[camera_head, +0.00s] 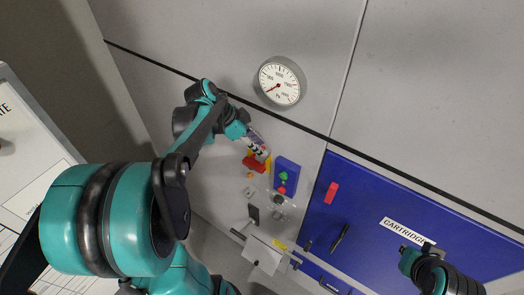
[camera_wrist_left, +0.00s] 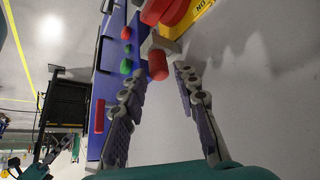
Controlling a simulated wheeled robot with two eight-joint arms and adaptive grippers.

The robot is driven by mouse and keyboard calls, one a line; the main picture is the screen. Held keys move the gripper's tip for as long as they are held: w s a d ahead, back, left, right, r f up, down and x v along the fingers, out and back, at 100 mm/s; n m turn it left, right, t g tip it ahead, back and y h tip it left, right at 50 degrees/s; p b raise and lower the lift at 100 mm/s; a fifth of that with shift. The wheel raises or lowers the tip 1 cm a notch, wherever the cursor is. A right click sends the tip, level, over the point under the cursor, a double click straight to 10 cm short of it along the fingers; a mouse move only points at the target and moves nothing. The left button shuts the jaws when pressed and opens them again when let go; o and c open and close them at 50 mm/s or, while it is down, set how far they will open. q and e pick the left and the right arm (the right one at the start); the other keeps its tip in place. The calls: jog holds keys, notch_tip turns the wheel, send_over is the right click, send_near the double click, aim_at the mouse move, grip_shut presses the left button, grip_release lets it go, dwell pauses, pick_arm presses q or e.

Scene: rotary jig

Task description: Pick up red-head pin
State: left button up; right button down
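My left gripper (camera_head: 257,147) is at the wall, close to a red and yellow fixture (camera_head: 256,163). In the left wrist view its two fingers (camera_wrist_left: 159,74) are open and apart. A red rounded head on a pale block, which looks like the red-head pin (camera_wrist_left: 157,65), lies between or just beyond the fingertips, with a gap on each side. Any shaft is hidden, and I cannot clearly pick the pin out in the head view. My right gripper (camera_head: 416,254) is at the lower right, by the blue panel; its finger opening is too small to tell.
A blue button box (camera_head: 293,169) with green and red buttons stands right of the left gripper. A large red knob (camera_wrist_left: 165,12) on a yellow plate is just beyond the pin. A round gauge (camera_head: 280,81) is higher up. The blue panel (camera_head: 380,200) carries a red bar (camera_head: 331,192).

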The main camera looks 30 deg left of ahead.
pick_arm(q)
jog(key=shift+s, duration=0.1)
grip_shut()
